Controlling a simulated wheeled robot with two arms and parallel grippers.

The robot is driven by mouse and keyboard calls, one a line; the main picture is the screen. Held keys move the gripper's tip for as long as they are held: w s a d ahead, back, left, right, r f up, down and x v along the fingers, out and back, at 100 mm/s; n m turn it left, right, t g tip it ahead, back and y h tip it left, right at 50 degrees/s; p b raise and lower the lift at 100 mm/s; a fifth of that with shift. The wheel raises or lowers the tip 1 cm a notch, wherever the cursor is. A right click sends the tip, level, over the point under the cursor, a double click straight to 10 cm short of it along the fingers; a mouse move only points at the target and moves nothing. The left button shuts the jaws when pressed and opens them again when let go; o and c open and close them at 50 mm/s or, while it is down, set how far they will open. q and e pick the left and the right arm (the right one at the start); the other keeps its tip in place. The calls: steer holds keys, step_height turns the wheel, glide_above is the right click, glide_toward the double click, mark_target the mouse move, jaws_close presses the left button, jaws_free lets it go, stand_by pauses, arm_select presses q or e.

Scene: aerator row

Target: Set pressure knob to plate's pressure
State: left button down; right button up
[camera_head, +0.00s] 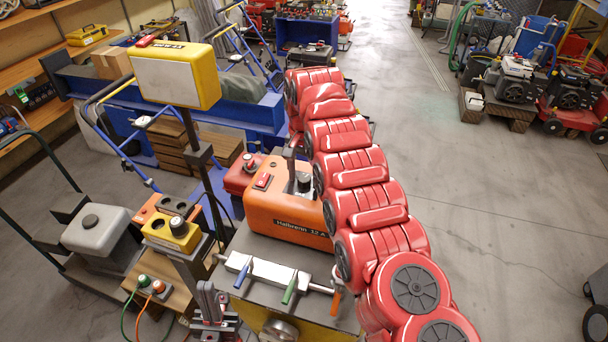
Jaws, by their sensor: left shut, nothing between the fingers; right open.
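An orange machine (270,215) marked "Halbrenn 12" stands on a grey-topped bench, partly hidden by my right arm. It has a red switch (263,181) and a black knob (305,183) on top. A yellow box (166,236) on a post at left carries a black round knob (178,227). I cannot tell which is the pressure knob. No readable pressure figure shows. My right gripper (297,166) is open above the orange machine, close to its black knob; its far side is hidden by the arm. My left gripper (208,296) is shut and empty at the bottom, left of the bench.
A yellow-framed panel (178,82) with a pale face stands on a post. A pale bar with coloured handles (265,276) lies on the bench. A grey tank (96,231) and wooden blocks are at left. Open floor (500,200) lies right of my arm.

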mark_target(304, 178)
step_height(304, 178, up, 17)
steer(key=p, duration=1.6)
steer(key=shift+r, duration=0.15)
steer(key=shift+s, duration=0.1)
